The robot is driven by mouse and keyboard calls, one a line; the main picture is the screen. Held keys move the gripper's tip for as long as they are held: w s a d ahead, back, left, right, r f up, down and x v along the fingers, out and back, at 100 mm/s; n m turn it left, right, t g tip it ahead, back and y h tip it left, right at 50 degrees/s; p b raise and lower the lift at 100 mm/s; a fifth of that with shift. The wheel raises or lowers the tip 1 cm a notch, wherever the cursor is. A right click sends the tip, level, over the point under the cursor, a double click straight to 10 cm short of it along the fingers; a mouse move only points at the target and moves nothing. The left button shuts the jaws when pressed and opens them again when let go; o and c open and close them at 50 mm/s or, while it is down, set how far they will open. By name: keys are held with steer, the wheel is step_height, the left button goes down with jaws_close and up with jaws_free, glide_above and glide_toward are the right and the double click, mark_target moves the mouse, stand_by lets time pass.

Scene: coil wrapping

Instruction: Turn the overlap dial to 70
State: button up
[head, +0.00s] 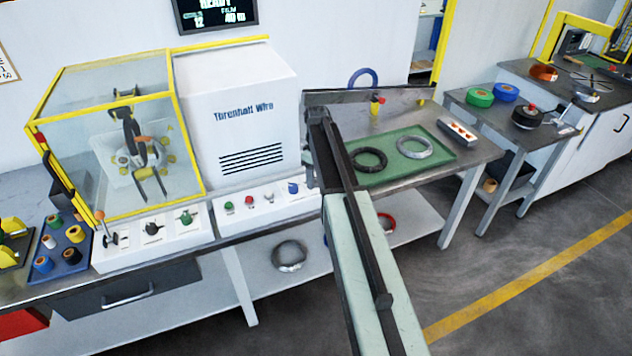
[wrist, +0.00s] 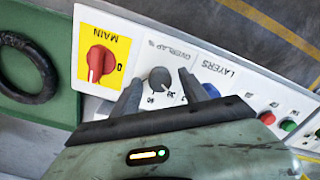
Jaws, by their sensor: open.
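The overlap dial is a dark grey round knob (wrist: 159,79) on a white panel marked "OVERLAP %" in the wrist view. My gripper (wrist: 159,77) is open, with one dark finger on each side of the knob. I cannot tell whether the fingers touch it. Small scale numbers show beside the knob, but its setting is too small to read surely. In the head view my arm reaches toward the right end of the panel below the "Threnhall Wire" cabinet (head: 243,115); the dial and fingertips are hidden there.
A red main switch on a yellow plate (wrist: 101,62) and a blue layers knob (wrist: 210,91) flank the dial. Red (wrist: 267,118) and green (wrist: 289,125) buttons lie farther right. A green tray (head: 438,165) with two rings lies on the table beside my arm.

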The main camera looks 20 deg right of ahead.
jaws_close()
steer(key=shift+m, duration=0.4)
steer(key=m, duration=0.3)
steer(key=shift+m, duration=0.4)
steer(key=m, duration=0.4)
steer(key=shift+m, duration=0.3)
steer(key=m, duration=1)
steer(key=shift+m, duration=2.3)
